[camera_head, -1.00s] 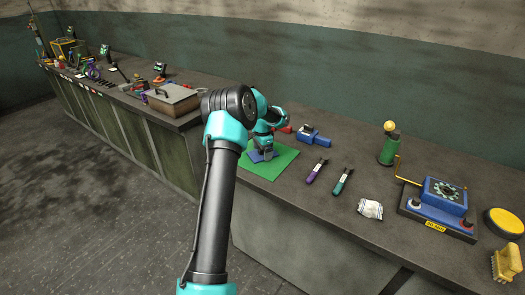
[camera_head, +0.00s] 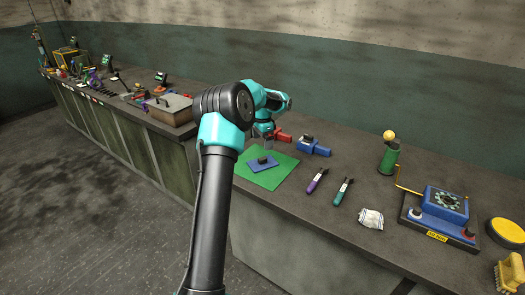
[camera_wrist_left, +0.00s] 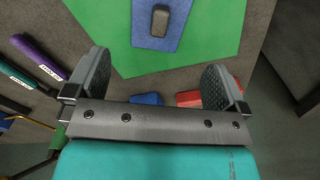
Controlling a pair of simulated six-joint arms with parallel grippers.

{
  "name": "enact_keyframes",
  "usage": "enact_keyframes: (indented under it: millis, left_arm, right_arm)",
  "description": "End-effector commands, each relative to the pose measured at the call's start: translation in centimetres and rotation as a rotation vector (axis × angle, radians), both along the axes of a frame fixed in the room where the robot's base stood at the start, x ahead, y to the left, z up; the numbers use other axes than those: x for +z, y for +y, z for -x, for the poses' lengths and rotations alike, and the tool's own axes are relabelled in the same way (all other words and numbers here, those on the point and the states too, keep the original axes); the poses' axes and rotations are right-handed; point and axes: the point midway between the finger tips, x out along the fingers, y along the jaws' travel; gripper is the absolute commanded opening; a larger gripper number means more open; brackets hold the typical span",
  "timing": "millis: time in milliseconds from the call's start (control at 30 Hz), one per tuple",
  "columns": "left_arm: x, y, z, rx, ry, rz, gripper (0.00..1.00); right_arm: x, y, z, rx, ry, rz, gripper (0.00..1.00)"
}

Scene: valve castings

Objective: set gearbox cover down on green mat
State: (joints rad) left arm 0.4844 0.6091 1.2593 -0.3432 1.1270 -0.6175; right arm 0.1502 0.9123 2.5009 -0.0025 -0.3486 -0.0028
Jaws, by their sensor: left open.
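The gearbox cover (camera_head: 258,165) is a flat blue plate with a dark raised block on top. It lies on the green mat (camera_head: 284,164) on the bench. In the left wrist view the cover (camera_wrist_left: 138,34) rests on the mat (camera_wrist_left: 212,35), beyond my fingertips and partly cut off by the picture edge. My left gripper (camera_head: 267,138) is open and empty, above and apart from the cover; its two spread fingers also show in the left wrist view (camera_wrist_left: 157,82). My right gripper is not in view.
A blue vise-like tool (camera_head: 313,146) and a red one (camera_head: 283,135) lie behind the mat. Purple (camera_head: 317,181) and teal (camera_head: 342,191) handled tools lie to its right, then a white packet (camera_head: 370,218). A box (camera_head: 170,108) stands to the left.

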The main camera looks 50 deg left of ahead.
Motion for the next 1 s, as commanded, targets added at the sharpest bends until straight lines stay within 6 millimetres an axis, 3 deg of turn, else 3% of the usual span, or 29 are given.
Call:
enact_keyframes:
  millis: [200, 400, 1000]
  left_arm:
    - [4.2, 0.0, 0.0, -0.001, -0.003, 0.0, 1.0]
    - [6.3, 0.0, 0.0, -0.001, -0.002, 0.001, 1.0]
    - [6.7, 0.0, 0.0, 0.0, 0.0, 0.001, 1.0]
  right_arm:
    - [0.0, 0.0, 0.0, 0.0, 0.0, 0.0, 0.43]
    - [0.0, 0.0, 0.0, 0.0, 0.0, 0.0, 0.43]
    - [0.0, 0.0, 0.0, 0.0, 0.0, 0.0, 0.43]
